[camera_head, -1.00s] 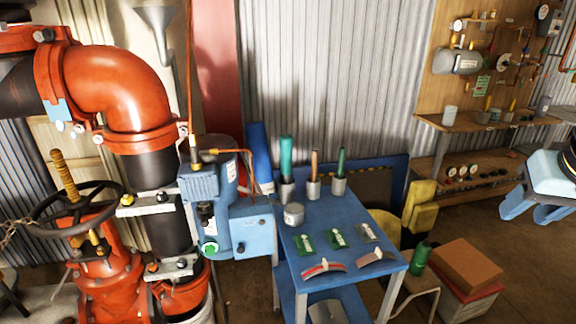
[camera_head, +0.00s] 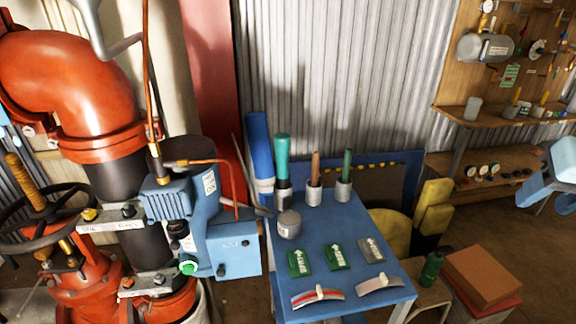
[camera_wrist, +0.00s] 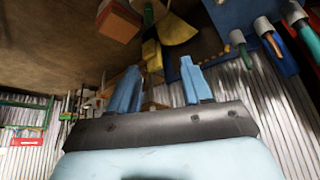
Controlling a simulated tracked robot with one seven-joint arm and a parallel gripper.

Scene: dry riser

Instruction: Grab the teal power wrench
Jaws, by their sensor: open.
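The teal power wrench (camera_head: 282,155) stands upright in a grey cup at the back left of the blue table (camera_head: 340,228), with only its teal handle showing above the rim. In the wrist view the teal handle (camera_wrist: 307,38) is at the upper right edge. My gripper (camera_head: 541,190) is at the right edge of the head view, well to the right of the wrench and apart from it. In the wrist view my gripper (camera_wrist: 160,68) has its two blue fingers spread with nothing held between them.
A brown-handled tool (camera_head: 315,166) and a green-handled tool (camera_head: 347,163) stand in cups right of the wrench. A grey jar (camera_head: 289,223) is in front. A blue pump (camera_head: 190,215) and red pipes (camera_head: 75,75) are left. Boxes (camera_head: 482,275) stand on the right.

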